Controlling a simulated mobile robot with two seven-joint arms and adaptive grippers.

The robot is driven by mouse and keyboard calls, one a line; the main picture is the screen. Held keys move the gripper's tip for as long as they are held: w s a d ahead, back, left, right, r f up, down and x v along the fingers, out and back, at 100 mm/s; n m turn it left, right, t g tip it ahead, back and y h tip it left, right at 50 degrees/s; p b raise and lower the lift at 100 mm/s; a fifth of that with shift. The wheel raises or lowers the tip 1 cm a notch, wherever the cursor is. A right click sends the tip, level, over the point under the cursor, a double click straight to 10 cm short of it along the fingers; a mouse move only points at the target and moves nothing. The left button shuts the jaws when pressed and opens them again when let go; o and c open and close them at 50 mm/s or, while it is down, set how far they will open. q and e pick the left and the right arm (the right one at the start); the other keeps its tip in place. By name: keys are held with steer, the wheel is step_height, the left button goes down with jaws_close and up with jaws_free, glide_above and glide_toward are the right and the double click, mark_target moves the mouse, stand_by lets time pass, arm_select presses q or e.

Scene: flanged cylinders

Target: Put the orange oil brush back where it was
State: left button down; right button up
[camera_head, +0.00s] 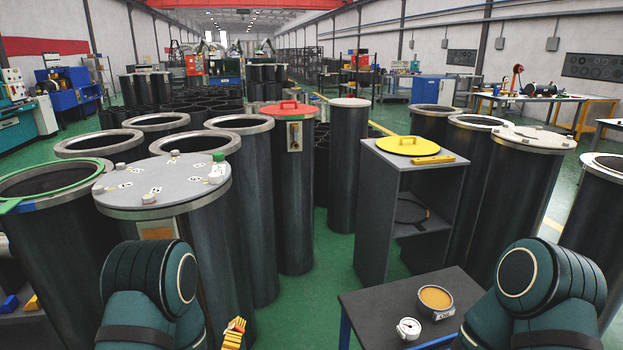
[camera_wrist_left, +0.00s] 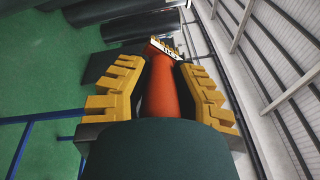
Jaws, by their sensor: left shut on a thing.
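My left gripper (camera_head: 235,333) shows only as yellow finger pads at the bottom of the head view, left of the small dark table. In the left wrist view, my left gripper (camera_wrist_left: 160,74) is shut on the orange oil brush (camera_wrist_left: 162,94), its yellow ridged fingers on either side of the orange handle. The far end of the brush shows a pale and yellow part beyond the fingers. In the head view I cannot clearly tell the brush from the finger pads. My right gripper is out of view; only its arm shows.
The small table (camera_head: 381,304) holds a tin with orange-brown contents (camera_head: 436,298) and a white gauge (camera_head: 409,328). A grey shelf stand (camera_head: 377,205) carries a yellow lid (camera_head: 408,146). A grey-lidded cylinder (camera_head: 165,178) and several other flanged cylinders stand close around.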

arm_select(q)
steer(key=shift+m+b, duration=0.4)
steer(key=shift+m, duration=0.8)
steer(key=m, duration=0.3)
steer(key=shift+d+b, duration=0.1)
steer(key=shift+b, duration=0.2)
steer(key=m, duration=0.5)
steer(key=shift+r+m, duration=0.1)
steer(key=shift+m, duration=1.1)
steer(key=shift+m, duration=0.5)
steer(key=shift+a, duration=0.2)
